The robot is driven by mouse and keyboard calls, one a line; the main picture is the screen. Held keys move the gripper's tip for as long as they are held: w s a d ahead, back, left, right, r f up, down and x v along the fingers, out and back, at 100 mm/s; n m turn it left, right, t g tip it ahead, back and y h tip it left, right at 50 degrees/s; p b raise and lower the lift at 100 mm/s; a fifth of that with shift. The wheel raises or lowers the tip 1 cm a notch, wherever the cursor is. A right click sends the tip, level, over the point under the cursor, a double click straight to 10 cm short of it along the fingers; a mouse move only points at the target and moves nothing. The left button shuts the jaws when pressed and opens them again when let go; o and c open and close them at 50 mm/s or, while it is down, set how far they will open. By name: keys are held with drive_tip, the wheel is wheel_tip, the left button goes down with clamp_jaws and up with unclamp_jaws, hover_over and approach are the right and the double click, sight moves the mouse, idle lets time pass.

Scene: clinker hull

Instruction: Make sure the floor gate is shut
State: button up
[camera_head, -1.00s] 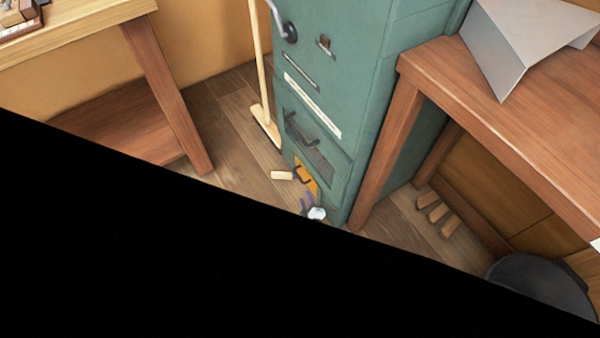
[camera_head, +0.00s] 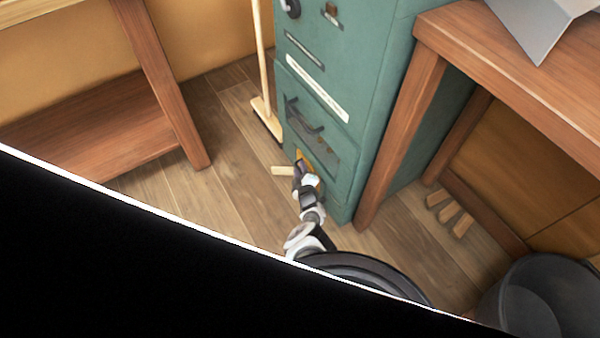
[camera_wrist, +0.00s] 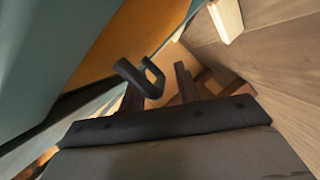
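My gripper (camera_head: 304,176) is low in front of the panel. Nothing is held.
A small wooden block (camera_head: 283,170) lies on the floor left of the gate; a broom (camera_head: 266,115) stands behind it. A table leg (camera_head: 400,140) rises close on the right. Several wood pieces (camera_head: 450,212) and a dark bucket (camera_head: 535,300) are farther right. Black covers the lower left.

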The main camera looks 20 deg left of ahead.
clamp_jaws()
idle(0.3)
wheel_tip(320, 180, down, 4)
drive_tip(key=b, duration=0.4)
drive_tip(key=shift+f, duration=0.25)
unclamp_jaws()
